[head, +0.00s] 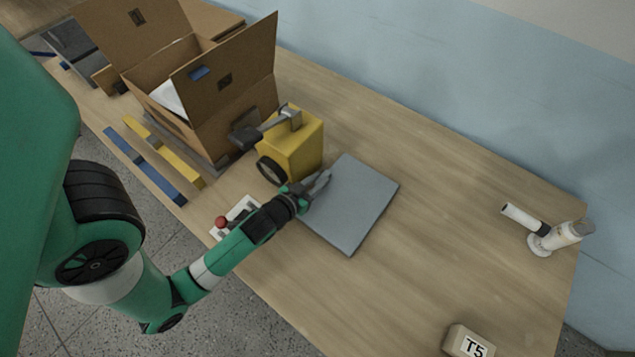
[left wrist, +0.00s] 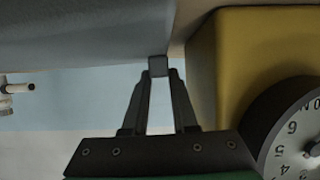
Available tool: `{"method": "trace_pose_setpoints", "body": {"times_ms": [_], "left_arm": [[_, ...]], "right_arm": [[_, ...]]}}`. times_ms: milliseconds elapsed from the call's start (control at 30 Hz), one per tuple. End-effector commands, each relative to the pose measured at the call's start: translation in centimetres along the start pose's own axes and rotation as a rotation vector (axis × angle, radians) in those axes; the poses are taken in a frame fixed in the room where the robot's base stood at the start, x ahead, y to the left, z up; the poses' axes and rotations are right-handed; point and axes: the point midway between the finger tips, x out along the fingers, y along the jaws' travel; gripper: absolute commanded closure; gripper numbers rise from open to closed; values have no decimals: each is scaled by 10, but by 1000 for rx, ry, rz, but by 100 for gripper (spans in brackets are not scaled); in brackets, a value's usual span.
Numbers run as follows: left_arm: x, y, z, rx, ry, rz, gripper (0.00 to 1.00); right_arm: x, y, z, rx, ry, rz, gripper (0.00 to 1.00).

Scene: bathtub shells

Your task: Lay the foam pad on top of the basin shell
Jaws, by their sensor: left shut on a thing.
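The foam pad (head: 352,205) is a flat grey square slab at the middle of the table in the head view. My left gripper (head: 322,182) is at its left edge, beside the yellow device. In the left wrist view the fingers of my left gripper (left wrist: 158,72) close together on a small dark grey block at the edge of a broad grey surface, which looks like the pad (left wrist: 80,35). I cannot tell whether the pad is lifted. I cannot pick out the basin shell with certainty. My right gripper is not in view.
A yellow device (head: 300,150) with a round dial (left wrist: 300,135) stands close beside my left gripper. An open cardboard box (head: 215,125) holds something white. A red-knobbed control (head: 222,222) is near the front edge. A white dispenser (head: 560,236) stands right; the table between is clear.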

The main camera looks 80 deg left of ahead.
Motion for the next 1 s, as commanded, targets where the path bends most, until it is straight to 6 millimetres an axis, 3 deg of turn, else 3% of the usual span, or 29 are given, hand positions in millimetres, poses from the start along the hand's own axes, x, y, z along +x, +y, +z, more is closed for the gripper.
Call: {"method": "trace_pose_setpoints", "body": {"times_ms": [300, 333, 500, 833, 1000], "left_arm": [[1, 0, 3, -1, 2, 0, 100], [1, 0, 2, 0, 2, 0, 70], [1, 0, 1, 0, 2, 0, 44], [-2, 0, -4, -1, 2, 0, 44], [-29, 1, -1, 1, -1, 3, 44]], "right_arm": [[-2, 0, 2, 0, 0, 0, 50], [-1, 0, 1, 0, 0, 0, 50], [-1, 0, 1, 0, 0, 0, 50], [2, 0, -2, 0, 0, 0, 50], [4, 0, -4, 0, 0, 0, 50]]}}
